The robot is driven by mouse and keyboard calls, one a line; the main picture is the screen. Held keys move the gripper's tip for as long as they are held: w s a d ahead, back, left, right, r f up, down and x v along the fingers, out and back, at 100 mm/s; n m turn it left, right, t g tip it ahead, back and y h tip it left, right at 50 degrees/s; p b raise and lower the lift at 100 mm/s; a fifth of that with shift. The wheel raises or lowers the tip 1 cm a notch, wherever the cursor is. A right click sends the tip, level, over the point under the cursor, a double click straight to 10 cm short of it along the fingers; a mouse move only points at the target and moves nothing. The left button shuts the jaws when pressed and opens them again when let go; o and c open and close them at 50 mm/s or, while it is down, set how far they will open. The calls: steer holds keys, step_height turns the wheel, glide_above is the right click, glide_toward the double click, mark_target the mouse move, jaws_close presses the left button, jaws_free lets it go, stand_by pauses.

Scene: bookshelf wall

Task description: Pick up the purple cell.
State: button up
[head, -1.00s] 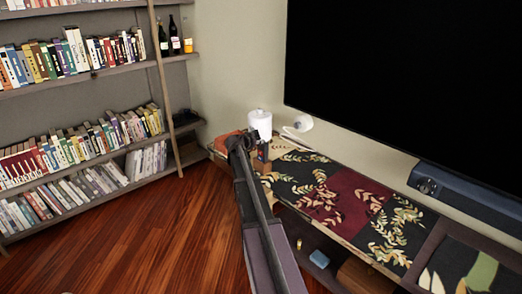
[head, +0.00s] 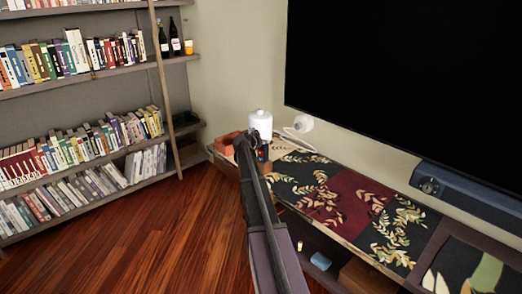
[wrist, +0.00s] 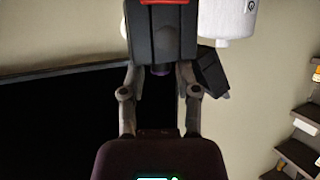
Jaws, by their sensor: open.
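My gripper (head: 246,141) is over the far end of the low cabinet, beside a white cylinder (head: 260,124). In the wrist view my gripper (wrist: 160,64) has its two fingers apart. A small dark purplish round piece (wrist: 160,70) shows between them, under a dark grey block (wrist: 163,32) with an orange-red edge at the top. This piece may be the purple cell, but it is too dark to be sure. I cannot tell whether the fingers touch it. In the head view my arm hides the spot, and no purple cell can be made out.
An orange block (head: 227,143) lies left of my gripper. The white cylinder (wrist: 228,20) stands close by in the wrist view, and a white round item (head: 303,123) is to its right. A television (head: 410,85) hangs above the cabinet (head: 325,205). A bookshelf (head: 80,95) stands left.

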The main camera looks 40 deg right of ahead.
steer(key=shift+w+d+f, duration=0.1)
steer(key=shift+d, duration=0.15)
stand_by(0.4)
jaws_close()
